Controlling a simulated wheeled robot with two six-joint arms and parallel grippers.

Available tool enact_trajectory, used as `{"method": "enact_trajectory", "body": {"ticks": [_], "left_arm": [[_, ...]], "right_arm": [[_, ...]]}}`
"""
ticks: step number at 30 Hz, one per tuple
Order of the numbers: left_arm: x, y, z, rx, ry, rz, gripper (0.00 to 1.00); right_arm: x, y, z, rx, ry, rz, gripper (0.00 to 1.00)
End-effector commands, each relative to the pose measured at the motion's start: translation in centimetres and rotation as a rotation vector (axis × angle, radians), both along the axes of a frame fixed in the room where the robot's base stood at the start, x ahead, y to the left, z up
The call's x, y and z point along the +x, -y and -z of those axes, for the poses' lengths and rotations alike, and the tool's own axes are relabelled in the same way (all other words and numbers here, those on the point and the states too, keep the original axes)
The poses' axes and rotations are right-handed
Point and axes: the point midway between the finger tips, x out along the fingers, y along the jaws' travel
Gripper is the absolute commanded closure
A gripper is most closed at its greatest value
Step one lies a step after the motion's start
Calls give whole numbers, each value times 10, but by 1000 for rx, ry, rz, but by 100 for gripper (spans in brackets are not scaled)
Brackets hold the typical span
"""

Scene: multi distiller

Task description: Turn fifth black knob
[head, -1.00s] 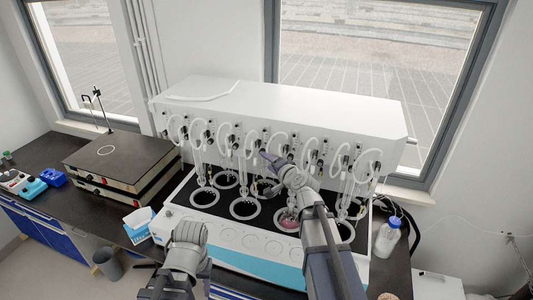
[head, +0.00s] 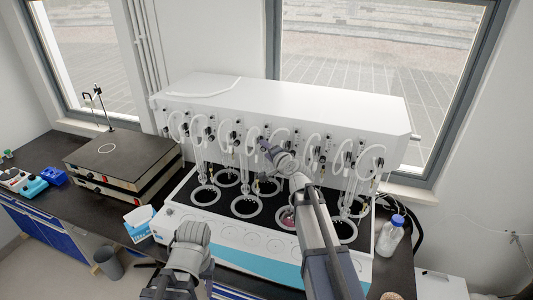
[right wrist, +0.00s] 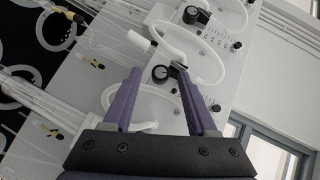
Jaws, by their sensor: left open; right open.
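The white distiller (head: 290,107) carries a row of black knobs along its front panel, with white looped tubes beside them. My right gripper (head: 266,146) is at the panel near the middle of this row. In the right wrist view its two purple fingers (right wrist: 156,100) are open and apart. A black knob (right wrist: 160,73) shows between and beyond the fingertips, nearer the right one; I see no grip on it. Another black knob (right wrist: 190,14) is further up the panel. My left gripper (head: 190,236) is low in front of the distiller, away from the knobs; its fingers are hard to make out.
Glass tubes and ringed heating wells (head: 246,206) stand below the panel. A white tube loop (right wrist: 196,62) lies close to the right fingers. A blue-capped bottle (head: 391,235) stands at the right, and dark stacked units (head: 120,160) at the left.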

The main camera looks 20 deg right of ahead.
Motion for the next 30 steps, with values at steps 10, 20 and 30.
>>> {"method": "enact_trajectory", "body": {"ticks": [10, 20, 30], "left_arm": [[0, 0, 0, 0, 0, 0, 50], [0, 0, 0, 0, 0, 0, 50], [0, 0, 0, 0, 0, 0, 50]], "right_arm": [[2, 0, 0, -1, 0, 0, 51], [2, 0, 0, -1, 0, 0, 88], [2, 0, 1, -1, 0, 0, 100]]}}
